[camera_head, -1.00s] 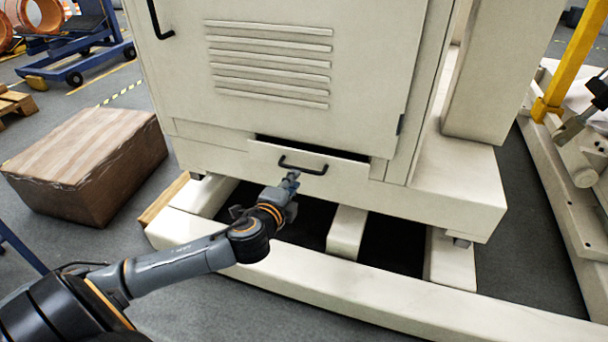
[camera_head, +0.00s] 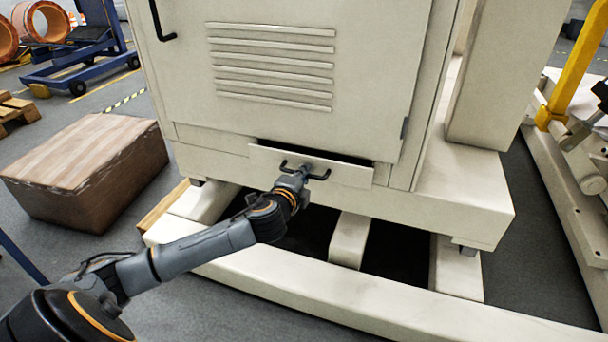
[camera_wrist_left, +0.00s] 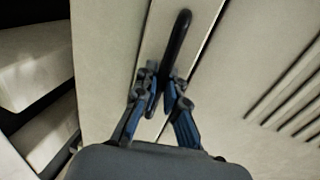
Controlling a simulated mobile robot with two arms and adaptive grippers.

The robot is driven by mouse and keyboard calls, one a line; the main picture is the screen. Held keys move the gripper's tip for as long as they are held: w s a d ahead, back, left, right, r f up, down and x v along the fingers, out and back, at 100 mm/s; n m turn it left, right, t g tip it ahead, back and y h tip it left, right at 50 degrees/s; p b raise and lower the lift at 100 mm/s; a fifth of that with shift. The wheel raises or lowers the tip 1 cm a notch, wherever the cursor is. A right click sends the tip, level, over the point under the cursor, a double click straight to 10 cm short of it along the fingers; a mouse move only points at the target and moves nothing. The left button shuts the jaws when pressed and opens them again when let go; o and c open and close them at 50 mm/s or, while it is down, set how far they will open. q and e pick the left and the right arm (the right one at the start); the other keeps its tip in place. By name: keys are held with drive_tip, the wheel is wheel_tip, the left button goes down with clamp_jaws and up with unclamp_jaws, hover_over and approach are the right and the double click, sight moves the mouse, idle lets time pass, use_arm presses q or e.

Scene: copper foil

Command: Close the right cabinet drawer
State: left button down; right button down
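The drawer (camera_head: 270,160) is a cream front low on the cabinet (camera_head: 370,60). It stands partly out, with a dark gap along its top edge. Its black bar handle (camera_head: 320,177) also shows in the left wrist view (camera_wrist_left: 182,35). My left gripper (camera_head: 295,172) is at the drawer handle. In the left wrist view its two fingers (camera_wrist_left: 165,88) lie either side of the near part of the bar. I cannot tell whether they press on it. The drawer's inside is hidden. My right gripper is in neither view.
A brown wrapped box (camera_head: 85,170) stands on the floor at left. A cream base rail (camera_head: 350,290) runs in front of the cabinet, below my left arm. A machine with a yellow post (camera_head: 572,75) stands at right. Grey floor is free at front left.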

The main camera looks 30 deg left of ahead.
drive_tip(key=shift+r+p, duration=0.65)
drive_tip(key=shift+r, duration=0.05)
use_arm(q)
drive_tip(key=x, duration=0.3)
drive_tip(key=shift+w+a+r, duration=0.1)
drive_tip(key=shift+w+r, duration=0.2)
drive_tip(key=shift+w, duration=0.05)
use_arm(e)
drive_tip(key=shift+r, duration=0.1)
use_arm(q)
drive_tip(key=c, duration=1.7)
unclamp_jaws()
drive_tip(key=shift+s, duration=0.1)
drive_tip(key=v, duration=1.2)
